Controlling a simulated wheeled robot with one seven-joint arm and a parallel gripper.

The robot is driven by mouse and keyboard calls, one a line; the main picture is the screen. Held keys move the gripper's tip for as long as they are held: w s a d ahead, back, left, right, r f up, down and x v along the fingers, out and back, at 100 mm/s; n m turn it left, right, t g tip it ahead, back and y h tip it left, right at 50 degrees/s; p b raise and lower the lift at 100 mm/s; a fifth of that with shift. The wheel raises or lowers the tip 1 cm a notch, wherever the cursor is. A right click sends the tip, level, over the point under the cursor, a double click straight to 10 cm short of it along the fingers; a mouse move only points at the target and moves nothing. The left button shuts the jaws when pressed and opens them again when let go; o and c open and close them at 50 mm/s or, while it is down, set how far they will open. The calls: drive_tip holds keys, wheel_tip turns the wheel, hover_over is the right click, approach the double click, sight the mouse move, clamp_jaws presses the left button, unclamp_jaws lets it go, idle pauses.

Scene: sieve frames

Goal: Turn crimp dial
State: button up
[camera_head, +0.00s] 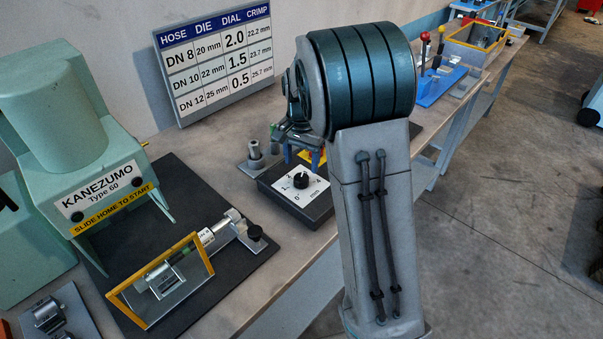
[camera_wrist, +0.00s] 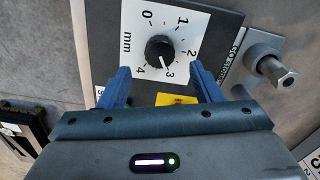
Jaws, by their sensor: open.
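The crimp dial is a round black knob (camera_wrist: 160,49) on a white square plate (camera_wrist: 185,38) marked 0 to 4 mm. Its white pointer line points close to 3 in the wrist view. The knob (camera_head: 300,180) also shows in the head view, on a dark box (camera_head: 318,207) on the bench. My gripper (camera_wrist: 161,82) is open, with its two blue fingers apart and nothing between them. In the head view my gripper (camera_head: 302,155) is just behind and above the dial, apart from the knob.
A chart (camera_head: 214,60) pairs DN 8 with dial 2.0, DN 10 with 1.5 and DN 12 with 0.5. A green press (camera_head: 75,140) and a yellow-framed guard (camera_head: 160,280) stand left. A metal post (camera_wrist: 275,72) stands beside the dial box.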

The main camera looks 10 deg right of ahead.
sight(302, 177)
wheel_tip(302, 177, down, 6)
drive_tip(key=shift+r+p, duration=0.1)
drive_tip(key=shift+p, duration=0.25)
drive_tip(key=c, duration=1)
